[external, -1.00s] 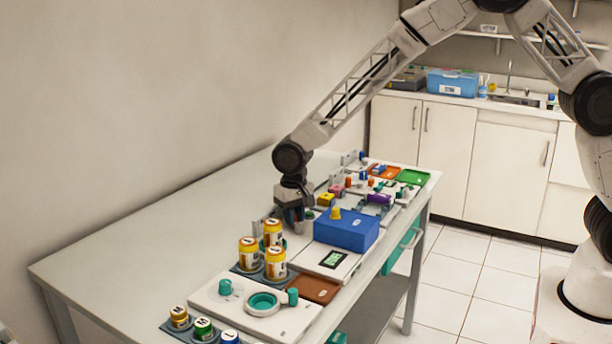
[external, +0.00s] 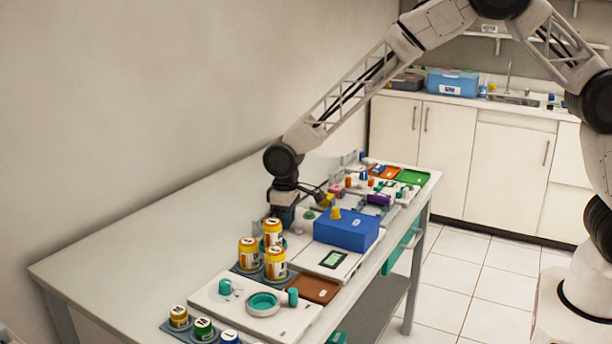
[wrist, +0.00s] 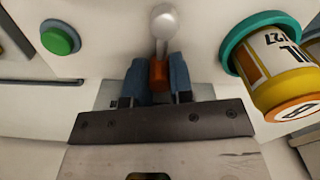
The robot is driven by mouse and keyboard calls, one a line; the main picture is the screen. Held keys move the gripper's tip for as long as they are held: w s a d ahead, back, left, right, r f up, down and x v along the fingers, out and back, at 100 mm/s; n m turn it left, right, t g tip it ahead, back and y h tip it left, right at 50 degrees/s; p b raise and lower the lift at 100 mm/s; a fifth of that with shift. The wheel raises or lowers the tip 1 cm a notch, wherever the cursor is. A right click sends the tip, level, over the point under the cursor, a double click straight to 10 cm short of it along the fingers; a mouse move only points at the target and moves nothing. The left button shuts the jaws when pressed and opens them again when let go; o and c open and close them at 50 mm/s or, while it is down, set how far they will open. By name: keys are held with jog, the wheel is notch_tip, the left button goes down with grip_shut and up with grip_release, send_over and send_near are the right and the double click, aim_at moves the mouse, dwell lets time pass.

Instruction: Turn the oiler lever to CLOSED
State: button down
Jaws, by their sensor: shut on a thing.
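In the wrist view, the lever (wrist: 165,25) has a rounded grey end and an orange-brown tip (wrist: 158,73). My gripper (wrist: 158,78) is shut on that tip, with a blue finger on each side. In the external view, my gripper (external: 283,218) points down at the panel, just behind the yellow-capped jars. It hides the lever there. No CLOSED marking is readable in either view.
A yellow-labelled jar (wrist: 280,65) in a teal ring stands close to the right of my gripper in the wrist view. A green button (wrist: 60,37) is at left. A blue box (external: 345,232) stands nearby. The table's left side is clear.

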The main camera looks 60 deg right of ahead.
dwell(0.4)
jog(key=c, duration=1)
grip_release()
jog(key=shift+r, duration=3.9)
